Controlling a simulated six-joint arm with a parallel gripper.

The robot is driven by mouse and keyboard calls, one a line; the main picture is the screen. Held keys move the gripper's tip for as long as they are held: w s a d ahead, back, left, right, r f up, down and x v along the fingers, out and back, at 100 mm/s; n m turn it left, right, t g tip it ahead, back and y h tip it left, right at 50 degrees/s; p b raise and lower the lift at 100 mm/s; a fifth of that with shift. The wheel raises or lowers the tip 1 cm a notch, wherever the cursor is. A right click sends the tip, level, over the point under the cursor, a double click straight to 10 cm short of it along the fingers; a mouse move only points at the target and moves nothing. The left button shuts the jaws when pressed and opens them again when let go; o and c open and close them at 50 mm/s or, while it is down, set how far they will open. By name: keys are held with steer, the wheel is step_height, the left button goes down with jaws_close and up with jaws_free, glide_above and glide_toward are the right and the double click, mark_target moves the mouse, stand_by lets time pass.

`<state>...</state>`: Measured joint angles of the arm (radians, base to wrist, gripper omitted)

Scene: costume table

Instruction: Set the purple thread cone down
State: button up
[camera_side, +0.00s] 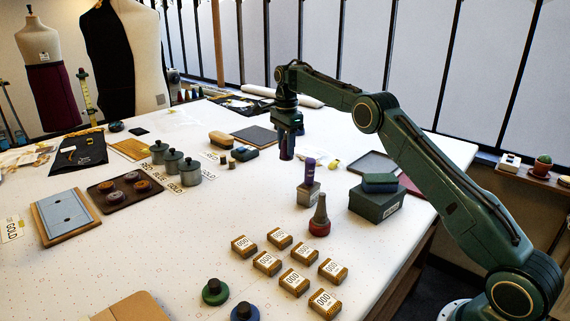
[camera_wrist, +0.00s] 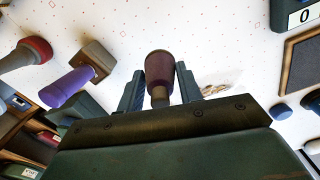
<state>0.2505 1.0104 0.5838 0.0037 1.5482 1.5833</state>
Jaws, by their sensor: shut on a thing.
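The purple thread cone (camera_wrist: 161,70) is between the two fingers of my gripper (camera_wrist: 159,84) in the wrist view, with its tan narrow end toward the camera and its dark purple wide end away. In the side view my gripper (camera_side: 288,143) points down, shut on the cone (camera_side: 287,153), whose lower part shows. The cone appears upright and above the white table (camera_side: 235,210); I cannot tell the exact gap.
Several labelled boxes (camera_side: 293,281) lie in front. Grey tins (camera_side: 189,172) stand left. Some bare table lies between.

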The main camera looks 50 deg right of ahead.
steer(key=shift+f, duration=4)
steer(key=shift+f, duration=0.1)
steer(key=o, duration=1)
steer(key=shift+r, duration=6.05)
steer(key=shift+r, duration=0.2)
